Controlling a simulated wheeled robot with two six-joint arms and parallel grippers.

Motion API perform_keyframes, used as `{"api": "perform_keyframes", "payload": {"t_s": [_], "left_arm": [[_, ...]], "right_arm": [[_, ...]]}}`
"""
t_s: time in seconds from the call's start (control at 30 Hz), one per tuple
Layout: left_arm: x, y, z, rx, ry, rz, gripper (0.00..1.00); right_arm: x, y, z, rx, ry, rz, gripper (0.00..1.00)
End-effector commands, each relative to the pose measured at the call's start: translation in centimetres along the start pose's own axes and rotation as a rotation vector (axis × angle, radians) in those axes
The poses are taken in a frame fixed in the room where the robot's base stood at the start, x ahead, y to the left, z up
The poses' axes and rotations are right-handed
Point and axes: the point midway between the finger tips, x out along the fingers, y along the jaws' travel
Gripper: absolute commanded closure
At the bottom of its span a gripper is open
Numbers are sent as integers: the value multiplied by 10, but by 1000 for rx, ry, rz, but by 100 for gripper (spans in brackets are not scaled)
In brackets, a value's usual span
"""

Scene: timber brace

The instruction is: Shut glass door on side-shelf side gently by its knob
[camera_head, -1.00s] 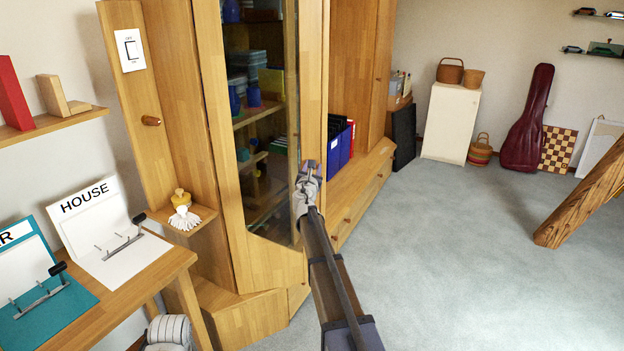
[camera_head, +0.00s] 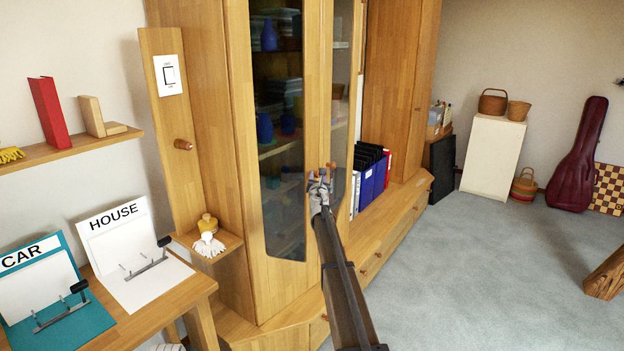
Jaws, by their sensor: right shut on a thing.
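The glass door (camera_head: 290,279) on the side-shelf side has a wooden frame and a tall dark pane. It stands in line, or nearly so, with the cabinet front; I cannot tell whether the last gap is closed. My left gripper is not clearly in view.
A second glass pane (camera_head: 341,100) is to the right, beside blue binders (camera_head: 368,175) on the low cabinet. A desk (camera_head: 195,290) with HOUSE and CAR boards stands at the left. Open grey floor (camera_head: 480,280) lies to the right.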

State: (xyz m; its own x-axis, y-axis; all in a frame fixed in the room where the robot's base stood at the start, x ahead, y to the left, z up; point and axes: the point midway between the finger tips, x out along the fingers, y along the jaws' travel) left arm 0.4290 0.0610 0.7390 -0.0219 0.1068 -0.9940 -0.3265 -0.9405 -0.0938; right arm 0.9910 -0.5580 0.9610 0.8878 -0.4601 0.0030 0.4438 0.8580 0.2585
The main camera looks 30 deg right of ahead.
Motion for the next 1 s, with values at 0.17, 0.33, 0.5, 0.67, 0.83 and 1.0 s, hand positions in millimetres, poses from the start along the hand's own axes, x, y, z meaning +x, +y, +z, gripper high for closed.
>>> {"api": "perform_keyframes", "payload": {"t_s": [0.17,0.33,0.5,0.67,0.83,1.0], "left_arm": [[-3,0,0,0,0,0,29],[-4,0,0,0,0,0,29],[-4,0,0,0,0,0,29],[-5,0,0,0,0,0,29],[-5,0,0,0,0,0,29],[-5,0,0,0,0,0,29]], "right_arm": [[26,-16,7,0,-3,-10,100],[26,-16,8,2,-2,-6,100],[26,-15,9,4,-2,-6,100],[26,-15,9,5,-2,-6,46],[24,-15,9,6,-2,-6,46],[12,-15,10,6,-2,-5,46]]}}
